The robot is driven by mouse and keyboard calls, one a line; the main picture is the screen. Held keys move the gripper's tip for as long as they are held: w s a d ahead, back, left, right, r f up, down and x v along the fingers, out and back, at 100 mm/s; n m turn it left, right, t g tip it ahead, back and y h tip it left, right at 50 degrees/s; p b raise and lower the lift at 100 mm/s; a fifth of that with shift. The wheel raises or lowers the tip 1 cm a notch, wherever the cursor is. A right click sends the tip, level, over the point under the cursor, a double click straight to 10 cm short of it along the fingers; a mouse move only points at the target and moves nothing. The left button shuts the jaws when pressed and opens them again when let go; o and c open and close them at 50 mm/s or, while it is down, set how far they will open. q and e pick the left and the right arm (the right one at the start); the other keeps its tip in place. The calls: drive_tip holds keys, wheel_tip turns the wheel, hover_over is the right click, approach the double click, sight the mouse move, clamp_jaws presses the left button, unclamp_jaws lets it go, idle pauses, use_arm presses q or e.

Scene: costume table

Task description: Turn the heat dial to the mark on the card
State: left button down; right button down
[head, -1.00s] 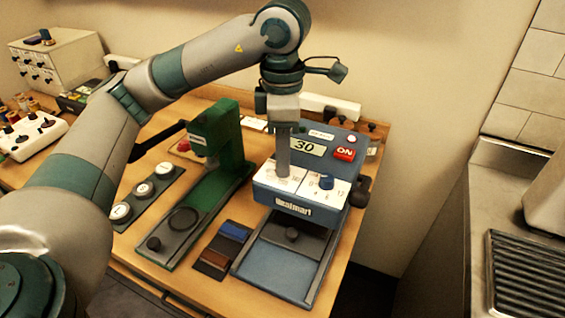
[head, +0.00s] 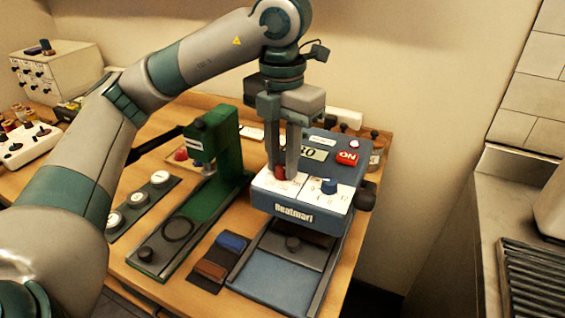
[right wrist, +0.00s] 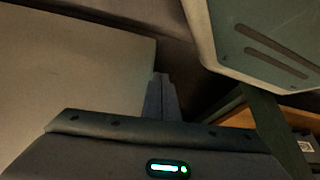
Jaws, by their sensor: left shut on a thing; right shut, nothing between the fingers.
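The blue heat press (head: 297,210) stands on the table with a white dial panel on its front top. My left gripper (head: 281,176) points down at the panel's left dial. Its two fingers are on either side of the red dial (head: 281,173), shut on it; they hide most of its scale. A blue dial (head: 329,186) sits on the right panel, apart from the gripper. My right gripper (right wrist: 160,97) shows in the right wrist view, shut and empty.
A green press (head: 222,160) stands close left of the heat press. A strip with several white round buttons (head: 138,198) lies further left. Blue and brown blocks (head: 231,242) lie in front. A red ON button (head: 347,158) is at the machine's back right.

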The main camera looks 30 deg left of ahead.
sight(282, 167)
use_arm(q)
drive_tip(key=shift+n, duration=0.6)
drive_tip(key=shift+r, duration=0.1)
drive_tip(key=c, duration=1.5)
unclamp_jaws()
wheel_tip(282, 167, up, 17)
drive_tip(key=shift+r, duration=0.15)
drive_tip(key=shift+s, duration=0.1)
